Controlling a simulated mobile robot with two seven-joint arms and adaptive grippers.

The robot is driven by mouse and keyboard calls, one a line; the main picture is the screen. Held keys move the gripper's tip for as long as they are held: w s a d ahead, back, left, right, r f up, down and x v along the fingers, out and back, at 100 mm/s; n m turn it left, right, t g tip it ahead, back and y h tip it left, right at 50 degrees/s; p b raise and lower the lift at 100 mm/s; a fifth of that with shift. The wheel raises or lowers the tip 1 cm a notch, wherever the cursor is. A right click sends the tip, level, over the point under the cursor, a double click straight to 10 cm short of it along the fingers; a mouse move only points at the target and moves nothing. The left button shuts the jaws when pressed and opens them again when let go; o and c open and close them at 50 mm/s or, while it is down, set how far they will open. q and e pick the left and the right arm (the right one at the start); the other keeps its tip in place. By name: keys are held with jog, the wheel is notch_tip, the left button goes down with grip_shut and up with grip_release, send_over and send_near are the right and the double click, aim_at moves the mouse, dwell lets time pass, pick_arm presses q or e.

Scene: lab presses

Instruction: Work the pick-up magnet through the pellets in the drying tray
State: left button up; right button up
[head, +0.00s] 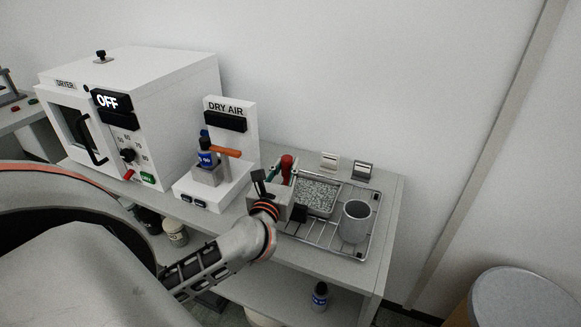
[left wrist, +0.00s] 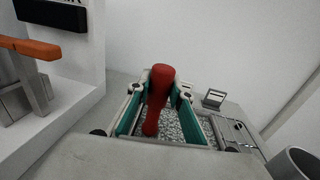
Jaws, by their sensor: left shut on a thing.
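The pick-up magnet (head: 287,162) shows as a red handle at the left end of the drying tray (head: 338,202), a shallow metal tray of grey pellets (head: 316,194). My left gripper (head: 281,172) is shut on the magnet. In the left wrist view the red handle (left wrist: 161,85) stands between the teal finger pads of my left gripper (left wrist: 159,110), with pellets (left wrist: 171,126) beyond and below it. My right gripper is not in view.
A grey cup (head: 356,222) stands on a wire rack (head: 326,236) right of the tray. Two small stands (head: 329,160) (head: 362,170) are behind it.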

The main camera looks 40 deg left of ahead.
pick_arm(q)
jog(key=shift+w+d+r+p, duration=0.15)
jog(key=shift+d+r+p, duration=0.05)
jog(key=shift+r+p, duration=0.3)
jog(key=w+d+r+p, duration=0.3)
jog(key=d+r, duration=0.1)
jog(key=r, duration=0.2)
jog(key=shift+d+r, duration=0.2)
jog(key=shift+r, duration=0.05)
jog(key=shift+w, duration=0.1)
dwell(0.5)
